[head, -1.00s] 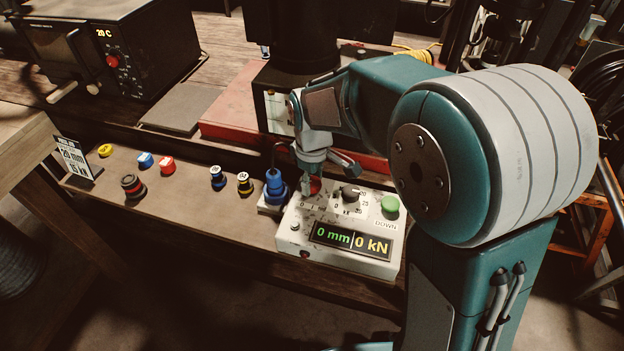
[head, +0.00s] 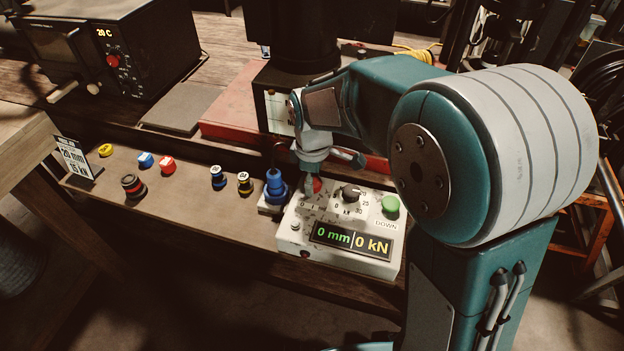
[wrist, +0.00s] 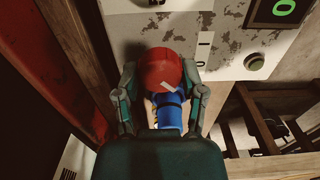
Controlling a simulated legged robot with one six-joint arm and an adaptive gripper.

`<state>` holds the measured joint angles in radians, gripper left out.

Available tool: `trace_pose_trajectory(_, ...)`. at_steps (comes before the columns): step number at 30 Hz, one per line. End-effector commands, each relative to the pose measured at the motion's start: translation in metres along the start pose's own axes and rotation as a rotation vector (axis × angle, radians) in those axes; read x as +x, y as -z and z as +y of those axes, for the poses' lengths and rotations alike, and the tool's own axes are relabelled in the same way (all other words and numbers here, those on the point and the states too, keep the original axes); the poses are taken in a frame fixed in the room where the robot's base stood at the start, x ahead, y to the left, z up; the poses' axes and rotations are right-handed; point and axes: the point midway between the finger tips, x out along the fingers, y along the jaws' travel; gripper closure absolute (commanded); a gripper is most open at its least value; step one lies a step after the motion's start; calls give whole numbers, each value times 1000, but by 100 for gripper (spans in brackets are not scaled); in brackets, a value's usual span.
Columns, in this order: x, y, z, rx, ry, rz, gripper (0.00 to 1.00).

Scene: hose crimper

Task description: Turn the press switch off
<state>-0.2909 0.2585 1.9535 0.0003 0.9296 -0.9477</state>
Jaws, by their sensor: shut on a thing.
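The press control box (head: 338,271) is a worn off-white box with a lit display (head: 352,239) reading 0 mm and 0 kN. A red round knob (head: 316,184) stands at its back left, partly hidden by my gripper (head: 309,186). In the wrist view the red knob (wrist: 160,68) has a white mark and sits between my two fingers (wrist: 160,88), which are shut on it from both sides. A small round metal switch (wrist: 254,62) is on the box's top, apart from my fingers. It also shows at the front left in the head view (head: 294,226).
The box also bears a black kN knob (head: 351,192) and a green DOWN button (head: 390,205). A blue fitting (head: 275,185) stands close left of the box. Several coloured dies stand farther left on the bench (head: 200,220). A sign (head: 78,157) stands at the left end.

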Motion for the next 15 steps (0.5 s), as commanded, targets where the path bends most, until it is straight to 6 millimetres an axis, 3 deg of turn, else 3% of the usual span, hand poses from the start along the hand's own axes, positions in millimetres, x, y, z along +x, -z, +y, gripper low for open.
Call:
trace_pose_trajectory(1,1,0,0,-1,1,-2,95)
trace_pose_trajectory(2,1,0,0,-1,1,-2,34)
trace_pose_trajectory(3,1,0,0,-1,1,-2,16)
trace_pose_trajectory(4,1,0,0,-1,1,-1,12)
trace_pose_trajectory(15,0,0,0,1,0,0,12)
